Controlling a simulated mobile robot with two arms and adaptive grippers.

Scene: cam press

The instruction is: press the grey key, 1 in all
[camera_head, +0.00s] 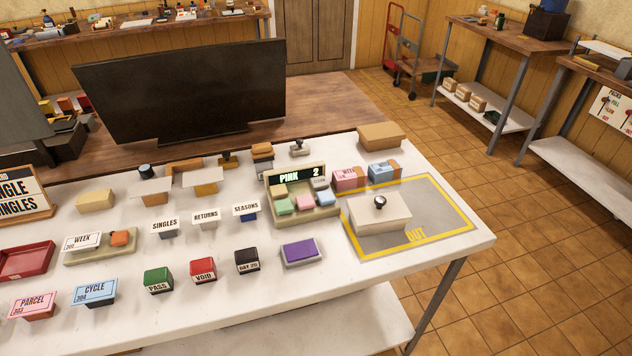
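A beige key box (302,190) stands on the white table, right of centre. Its dark display (300,175) reads "PINK 2" in green. The grey key (320,183) is small and sits at the upper right of its sloped face, just below the display. A tan key (279,190), a green key (284,207), a pink key (304,202) and a blue key (324,200) share the face. Nothing touches the grey key or covers it. Neither of my grippers is in view.
A pale block with a dark knob (380,215) stands on the yellow-edged OUT mat (440,215) right of the key box. Stamps and sign cards, such as the SEASONS card (246,209), stand to its left. A purple pad (300,251) lies in front. A black monitor (180,90) stands behind.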

